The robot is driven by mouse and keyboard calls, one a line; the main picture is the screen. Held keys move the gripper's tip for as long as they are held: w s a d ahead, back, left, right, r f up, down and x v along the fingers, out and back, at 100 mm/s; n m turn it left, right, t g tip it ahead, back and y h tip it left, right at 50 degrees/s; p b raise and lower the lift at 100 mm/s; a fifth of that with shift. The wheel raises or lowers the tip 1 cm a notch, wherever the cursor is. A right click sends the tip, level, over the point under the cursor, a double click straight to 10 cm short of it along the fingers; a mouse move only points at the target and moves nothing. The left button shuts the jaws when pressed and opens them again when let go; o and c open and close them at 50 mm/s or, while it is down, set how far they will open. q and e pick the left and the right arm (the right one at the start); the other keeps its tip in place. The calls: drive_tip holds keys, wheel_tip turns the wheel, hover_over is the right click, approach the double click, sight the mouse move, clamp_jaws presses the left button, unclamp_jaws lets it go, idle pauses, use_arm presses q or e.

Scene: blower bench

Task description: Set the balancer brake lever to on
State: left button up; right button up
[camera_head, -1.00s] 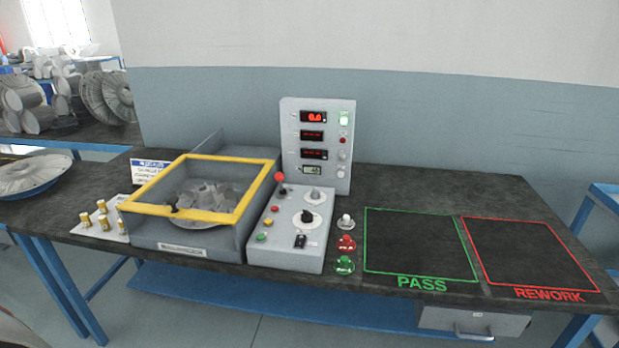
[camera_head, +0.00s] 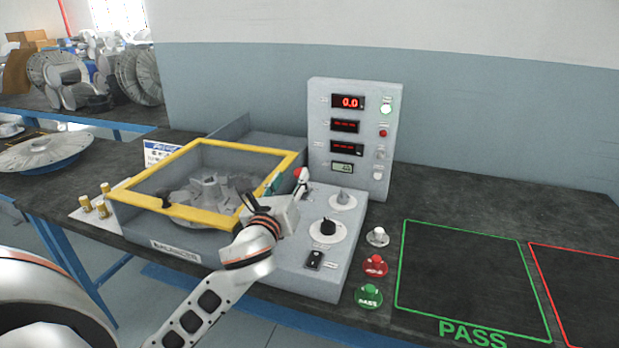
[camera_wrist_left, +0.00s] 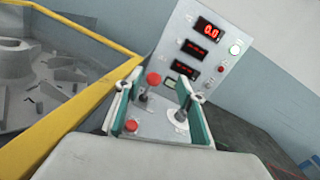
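The balancer brake lever appears to be the red-balled lever on the sloped control box (camera_head: 335,265). In the left wrist view its red ball (camera_wrist_left: 153,78) and short dark stem show between my fingers. In the head view its red ball (camera_head: 298,172) shows beside my fingertips, and its stem is hidden. My left gripper (camera_head: 286,184) is over the upper left of the box, fingers pointing away. In the left wrist view the teal-padded fingers (camera_wrist_left: 153,98) are wide apart and empty; I cannot tell whether they touch the lever. My right gripper is out of view.
A yellow-framed guard (camera_head: 190,216) over the balancer is close left of my gripper. A display panel (camera_head: 352,135) stands behind the box. A grey knob (camera_head: 342,199) and black dial (camera_head: 327,229) are to the right. The green PASS outline (camera_head: 462,235) encloses bare bench.

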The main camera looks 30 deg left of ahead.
sight(299, 173)
use_arm(q)
drive_tip(key=f, duration=0.3)
drive_tip(key=shift+w+a+b, duration=0.1)
drive_tip(key=shift+w+b, duration=0.2)
drive_tip(key=shift+w, duration=0.05)
drive_tip(key=shift+w+a, duration=0.1)
drive_tip(key=shift+w, duration=0.1)
drive_tip(key=shift+w+a, duration=0.1)
drive_tip(key=shift+w, duration=0.2)
drive_tip(key=b+x, duration=0.1)
drive_tip(key=x, duration=0.4)
drive_tip(key=shift+w+a+f, duration=0.1)
drive_tip(key=shift+w, duration=0.25)
drive_tip(key=shift+w+a, duration=0.1)
drive_tip(key=shift+w, duration=0.3)
clamp_jaws()
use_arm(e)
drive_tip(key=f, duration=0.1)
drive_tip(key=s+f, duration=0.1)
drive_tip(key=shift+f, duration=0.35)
